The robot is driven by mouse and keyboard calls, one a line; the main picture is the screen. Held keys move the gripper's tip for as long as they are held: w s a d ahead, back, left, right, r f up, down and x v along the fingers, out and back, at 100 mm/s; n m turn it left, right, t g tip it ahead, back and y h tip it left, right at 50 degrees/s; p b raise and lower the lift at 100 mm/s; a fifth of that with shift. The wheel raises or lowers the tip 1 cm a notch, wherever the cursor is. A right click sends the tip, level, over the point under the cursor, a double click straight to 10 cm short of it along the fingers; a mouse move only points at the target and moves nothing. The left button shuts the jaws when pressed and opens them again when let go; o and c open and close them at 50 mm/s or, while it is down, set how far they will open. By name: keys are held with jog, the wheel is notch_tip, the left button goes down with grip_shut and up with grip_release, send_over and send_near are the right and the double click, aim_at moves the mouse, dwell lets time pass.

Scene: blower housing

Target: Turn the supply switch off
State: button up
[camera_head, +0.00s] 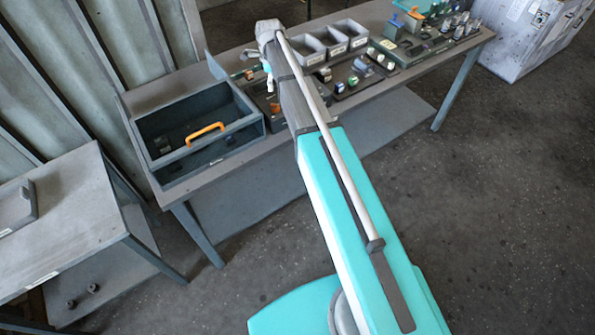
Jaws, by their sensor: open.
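I cannot make out which part is the supply switch. Small panels with coloured knobs and fittings (362,72) lie on the workbench, too small to read. A larger green-grey panel with blue and orange parts (412,42) is at the bench's right end. My teal and grey arm reaches from the bottom right up over the bench and hides part of the middle panel (265,98).
An open grey box with an orange handle (160,180) sits on the left of the workbench (405,72). Grey bins (325,62) stand at the back. A side table (75,215) is at left, a white crate (525,40) at top right. The right floor is clear.

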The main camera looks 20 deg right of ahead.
jog(key=s+f+n+b, duration=0.5)
jog(key=s+n, duration=0.2)
jog(key=s, duration=0.3)
jog(key=s+f+n+b, duration=0.5)
jog(key=s+n+b, duration=0.1)
jog(key=s+n, duration=0.2)
jog(key=s+f+n+b, duration=0.5)
jog(key=s+n, duration=0.3)
jog(key=s, duration=0.3)
jog(key=shift+s+f, duration=0.35)
dwell(0.8)
dwell(1.3)
